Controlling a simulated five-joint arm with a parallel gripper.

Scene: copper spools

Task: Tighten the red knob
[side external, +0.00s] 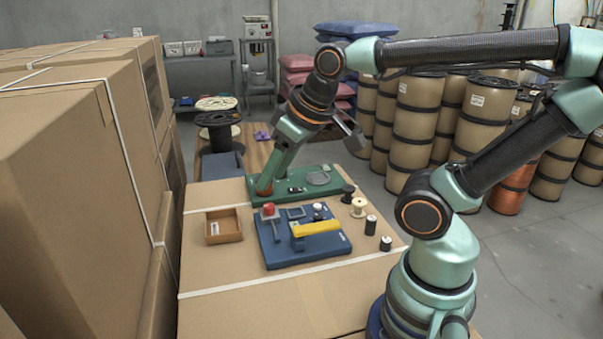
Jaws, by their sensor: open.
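The red knob (268,209) stands at the back left corner of a blue board (292,250) on the cardboard-topped work surface. A grey T-shaped piece lies just in front of the knob. A yellow bar (318,228) crosses the board's right half. My gripper (311,165) is open, with its jaws spread apart above and behind the blue board. An orange-tipped mint part of it reaches down in front of the green board (330,192), just behind the knob in the picture. I see no contact with the knob. The exact gap is unclear from this angle.
A wooden tray (224,238) sits left of the blue board. A cream spool (358,207) and small black spools (371,225) stand to its right. Tall cardboard boxes (75,180) wall off the left. The front of the work surface is clear.

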